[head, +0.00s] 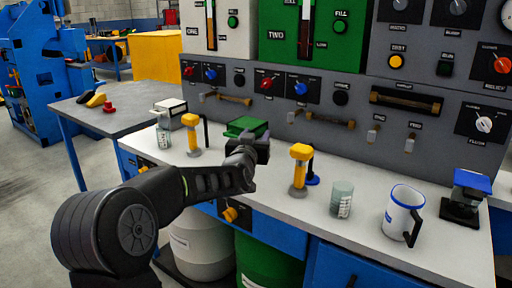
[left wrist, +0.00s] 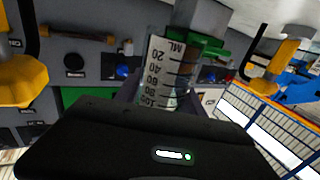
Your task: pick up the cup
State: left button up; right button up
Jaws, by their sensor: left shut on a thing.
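A clear measuring cup (left wrist: 166,75) with ML markings shows in the left wrist view, just beyond the black body of my left gripper (left wrist: 168,105). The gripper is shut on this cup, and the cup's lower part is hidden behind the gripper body. In the head view my left gripper (head: 258,148) is above the bench beside the green block, and I cannot make out the held cup there. Another clear cup (head: 341,200) stands upright on the bench to the right. A white mug with a blue rim (head: 402,213) and black handle stands farther right.
Yellow-topped posts (head: 299,168) stand on the white bench (head: 370,180) on both sides of my gripper. A small clear cup (head: 163,138) stands at the left. A black and blue device (head: 466,198) is at the right. The grey control panel (head: 340,108) rises behind.

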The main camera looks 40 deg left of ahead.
pick_arm(q)
notch_tip(320, 180, up, 3)
dwell(1.0)
